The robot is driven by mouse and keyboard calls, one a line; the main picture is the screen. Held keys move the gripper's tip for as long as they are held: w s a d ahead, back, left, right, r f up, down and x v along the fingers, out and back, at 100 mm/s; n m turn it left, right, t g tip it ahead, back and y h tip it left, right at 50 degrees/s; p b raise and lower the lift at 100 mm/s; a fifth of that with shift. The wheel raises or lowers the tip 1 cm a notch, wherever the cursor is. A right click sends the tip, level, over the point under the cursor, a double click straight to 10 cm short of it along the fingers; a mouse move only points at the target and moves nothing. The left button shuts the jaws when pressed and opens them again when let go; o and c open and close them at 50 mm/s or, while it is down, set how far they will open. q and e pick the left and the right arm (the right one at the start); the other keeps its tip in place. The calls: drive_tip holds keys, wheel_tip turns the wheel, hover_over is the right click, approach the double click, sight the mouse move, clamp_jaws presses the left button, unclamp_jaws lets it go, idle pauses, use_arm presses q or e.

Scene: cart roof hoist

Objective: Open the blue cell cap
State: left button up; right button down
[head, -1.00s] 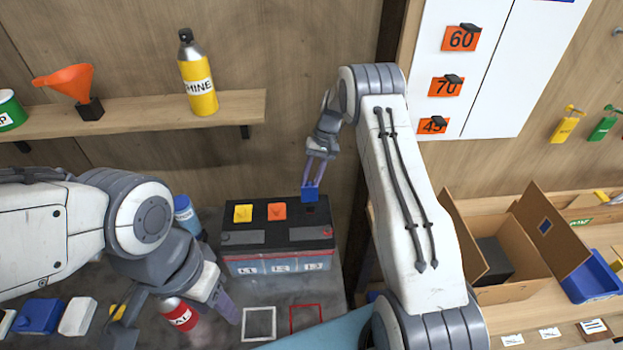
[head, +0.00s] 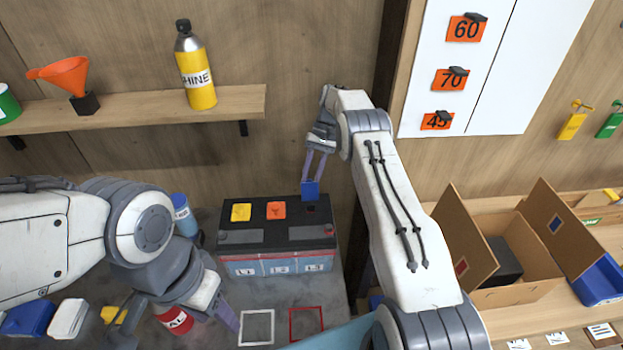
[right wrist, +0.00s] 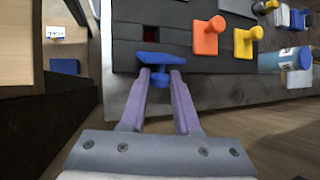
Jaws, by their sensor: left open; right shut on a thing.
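The black battery (head: 235,238) stands on the bench with a yellow cap (head: 241,212) and an orange cap (head: 276,210) seated on its top. My right gripper (head: 313,182) is shut on the blue cell cap (head: 310,191), which is off its seat and held above the battery's right end. The right wrist view shows the blue cap (right wrist: 161,61) between the fingertips, with the uncovered square cell opening (right wrist: 152,36) beyond it, dark with some red inside. My left gripper (head: 228,318) is open and empty near the bench front, beside a red bottle (head: 174,320).
A blue bottle (head: 183,213) stands left of the battery. White (head: 257,328) and red (head: 306,323) outlined squares lie empty in front of it. A shelf (head: 150,112) above holds a yellow bottle (head: 196,75) and an orange funnel (head: 66,73). An open cardboard box (head: 525,282) is at right.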

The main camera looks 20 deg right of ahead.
drive_tip(key=c, duration=0.6)
unclamp_jaws()
